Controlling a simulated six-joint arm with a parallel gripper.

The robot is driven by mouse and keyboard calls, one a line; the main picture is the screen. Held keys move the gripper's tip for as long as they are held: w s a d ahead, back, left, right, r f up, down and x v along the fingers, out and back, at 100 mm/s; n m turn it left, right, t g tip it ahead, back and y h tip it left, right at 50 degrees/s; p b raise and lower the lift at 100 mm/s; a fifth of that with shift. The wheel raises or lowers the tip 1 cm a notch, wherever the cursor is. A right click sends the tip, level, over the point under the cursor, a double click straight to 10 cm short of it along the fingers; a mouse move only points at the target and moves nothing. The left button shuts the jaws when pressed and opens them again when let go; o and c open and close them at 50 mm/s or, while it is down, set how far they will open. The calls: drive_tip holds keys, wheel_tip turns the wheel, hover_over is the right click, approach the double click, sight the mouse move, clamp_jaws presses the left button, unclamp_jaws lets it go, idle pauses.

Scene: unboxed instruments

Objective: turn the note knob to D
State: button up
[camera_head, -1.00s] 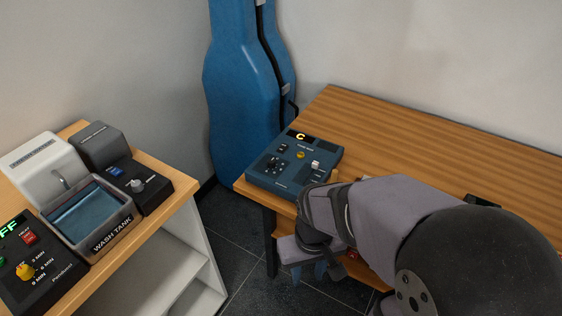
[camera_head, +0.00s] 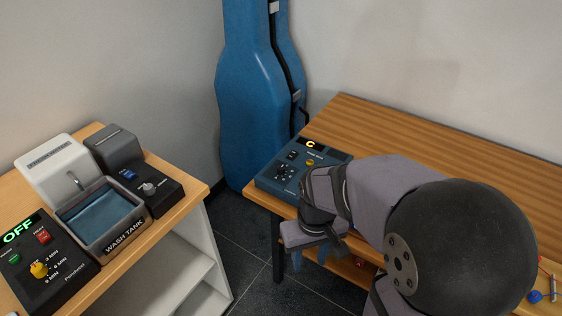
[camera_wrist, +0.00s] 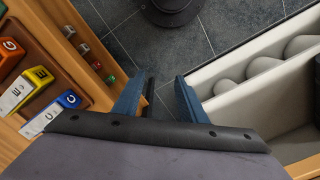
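The blue tuner box (camera_head: 262,183) stands at the left end of the long wooden table in the head view. Its display (camera_head: 311,144) reads C. A dark knob (camera_head: 284,171) with pale marks around it is on its front left; its pointer is too small to read. A yellow button (camera_head: 309,162) is near the middle. My arm covers the box's right part. My gripper (camera_head: 310,258) is below and in front of the box, past the table's front edge. In the wrist view my gripper (camera_wrist: 158,98) is open, with nothing between its blue fingers. The tuner box is out of that view.
A left bench carries a wash tank (camera_head: 103,216), a black timer unit (camera_head: 48,265) reading OFF and another dark knob unit (camera_head: 150,190). A blue case (camera_head: 256,95) stands behind. The wrist view shows lettered bars (camera_wrist: 31,90) at left and a pale compartment (camera_wrist: 250,98) at right.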

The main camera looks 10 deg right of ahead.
drive_tip(key=w+r+n+p, duration=0.3)
drive_tip(key=w+r+p, duration=0.3)
drive_tip(key=w, duration=1)
wheel_tip(320, 180, up, 4)
drive_tip(key=n+p, duration=0.5)
hover_over(281, 168)
drive_tip(key=shift+s+f, duration=0.2)
drive_tip(key=shift+s, duration=0.1)
drive_tip(key=shift+w+p, duration=0.3)
drive_tip(key=shift+w, duration=0.1)
drive_tip(key=shift+f, duration=0.2)
drive_tip(key=shift+f+p, duration=1.25)
drive_tip(key=shift+f, duration=2.3)
clamp_jaws()
